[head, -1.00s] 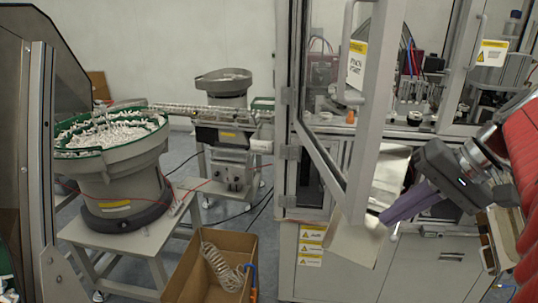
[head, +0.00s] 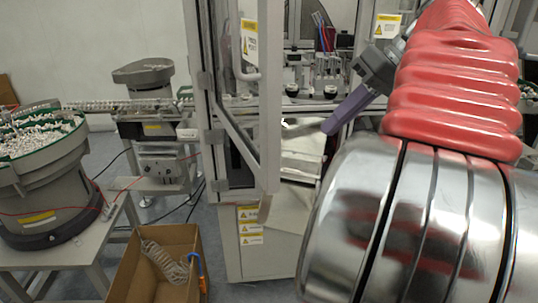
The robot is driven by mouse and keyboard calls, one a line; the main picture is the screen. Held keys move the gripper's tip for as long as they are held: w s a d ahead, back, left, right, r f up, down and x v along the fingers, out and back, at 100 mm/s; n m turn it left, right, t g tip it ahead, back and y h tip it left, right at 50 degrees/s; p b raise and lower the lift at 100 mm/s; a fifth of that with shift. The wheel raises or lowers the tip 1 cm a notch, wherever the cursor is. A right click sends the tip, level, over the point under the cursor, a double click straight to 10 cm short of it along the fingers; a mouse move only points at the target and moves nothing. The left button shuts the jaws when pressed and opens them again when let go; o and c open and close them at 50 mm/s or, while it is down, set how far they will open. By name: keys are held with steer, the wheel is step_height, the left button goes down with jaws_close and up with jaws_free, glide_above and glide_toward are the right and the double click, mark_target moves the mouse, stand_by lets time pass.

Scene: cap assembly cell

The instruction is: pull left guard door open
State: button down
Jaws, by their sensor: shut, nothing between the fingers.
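The left guard door (head: 237,140) is a grey-framed clear panel, hinged at its left side on the machine frame. It stands partly open, swung out toward me. Its light vertical handle (head: 238,50) shows near the top, beside a yellow and white warning label (head: 249,38). My gripper (head: 327,129) is to the right of the door's free edge, with its purple fingers shut and empty, pointing left and down. It appears apart from the door. My red-sleeved arm hides much of the machine's right side.
A cardboard box (head: 121,285) with a coiled hose stands on the floor at lower left. A bowl feeder (head: 40,200) full of white parts stands at far left, another feeder (head: 143,72) behind. A light chute (head: 290,212) sits below the door's free edge.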

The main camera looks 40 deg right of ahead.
steer(key=w+a+f, duration=0.6)
steer(key=a+f, duration=0.1)
steer(key=f, duration=0.1)
stand_by(0.7)
steer(key=shift+w+a, duration=0.1)
